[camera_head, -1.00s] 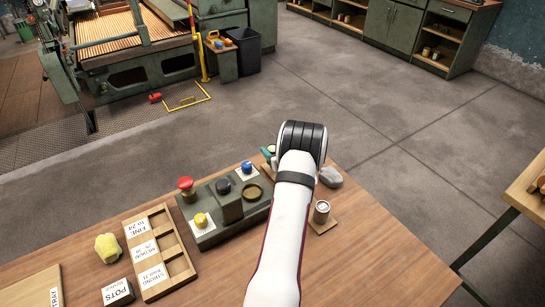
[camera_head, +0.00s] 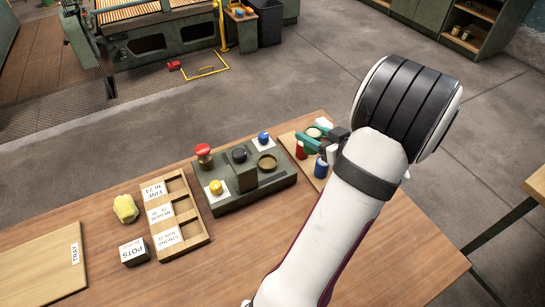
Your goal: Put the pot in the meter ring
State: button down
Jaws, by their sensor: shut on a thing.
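The meter ring (camera_head: 267,162) is a round brass-coloured ring on the right part of a dark green meter block (camera_head: 245,197), and nothing shows inside it. My gripper (camera_head: 313,146), with dark and teal parts, shows to the left of my large wrist, above or in front of the small board at the table's far right. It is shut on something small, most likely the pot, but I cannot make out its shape. My white forearm hides the table area where a small metal pot stood on a wooden square.
A red button (camera_head: 204,153) and a yellow knob (camera_head: 217,187) stick up from the meter block. Red and blue cylinders (camera_head: 321,168) show by the board (camera_head: 287,137).

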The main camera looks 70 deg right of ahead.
jog(key=shift+n+y, duration=0.3)
jog(key=w+f, duration=0.2)
jog(key=w, duration=0.1)
jog(key=w+f, duration=0.2)
jog(key=w, duration=0.2)
jog(key=w+f, duration=0.2)
jog(key=w, duration=0.2)
jog(key=shift+w+d, duration=0.1)
jog(key=shift+d, duration=0.05)
jog(key=shift+w+d+f, duration=0.1)
jog(key=shift+w+f, duration=0.1)
jog(key=shift+f, duration=0.95)
jog(key=shift+w+d+f, duration=0.1)
jog(key=shift+w+f, duration=0.05)
jog(key=shift+f, duration=0.95)
jog(key=shift+c, duration=1.4)
grip_release()
jog(key=shift+f+t, duration=0.15)
jog(key=shift+t, duration=0.15)
